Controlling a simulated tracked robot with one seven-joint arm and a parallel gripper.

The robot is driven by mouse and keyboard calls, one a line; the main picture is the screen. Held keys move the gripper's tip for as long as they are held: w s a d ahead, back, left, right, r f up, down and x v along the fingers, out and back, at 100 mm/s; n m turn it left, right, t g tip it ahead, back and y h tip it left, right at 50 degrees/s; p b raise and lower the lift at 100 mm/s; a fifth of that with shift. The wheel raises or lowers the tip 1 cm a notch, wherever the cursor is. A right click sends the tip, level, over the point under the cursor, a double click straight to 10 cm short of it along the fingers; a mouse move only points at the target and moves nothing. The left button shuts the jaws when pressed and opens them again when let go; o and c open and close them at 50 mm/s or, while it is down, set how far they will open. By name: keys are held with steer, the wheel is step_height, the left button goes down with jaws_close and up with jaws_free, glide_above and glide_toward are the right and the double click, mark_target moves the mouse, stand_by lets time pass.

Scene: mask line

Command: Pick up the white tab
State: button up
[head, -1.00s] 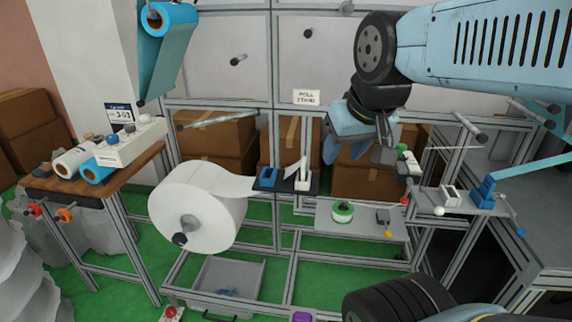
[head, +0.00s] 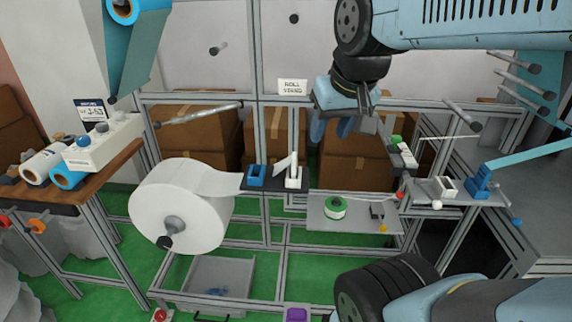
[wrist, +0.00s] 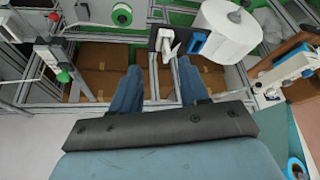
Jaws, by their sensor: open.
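The likely white tab is the small pale flap (head: 284,163) leaning up and left beside a white upright holder (head: 293,178) on a dark plate (head: 272,187). In the wrist view the flap (wrist: 176,50) and the holder (wrist: 163,42) show at top centre, beyond my fingertips. My gripper (head: 330,132) is open and empty, above and to the right of the holder in the head view. Its two blue fingers (wrist: 158,72) are spread apart in the wrist view. Nothing is between them.
A blue block (head: 256,176) sits on the plate left of the holder. A big white roll (head: 180,212) feeds a sheet toward the plate. A green-and-white spool (head: 335,208) stands on a grey shelf (head: 355,227) at lower right. Metal frame bars surround the area.

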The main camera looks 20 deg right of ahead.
steer(key=w+m+g, duration=0.2)
steer(key=w, duration=0.7)
steer(key=m+g, duration=0.2)
steer(key=g, duration=0.1)
glide_above(294, 155)
step_height(294, 155, down, 4)
steer(key=f, duration=0.1)
step_height(294, 155, down, 8)
steer(key=shift+a, duration=0.1)
steer(key=shift+f, duration=2.7)
jaws_close()
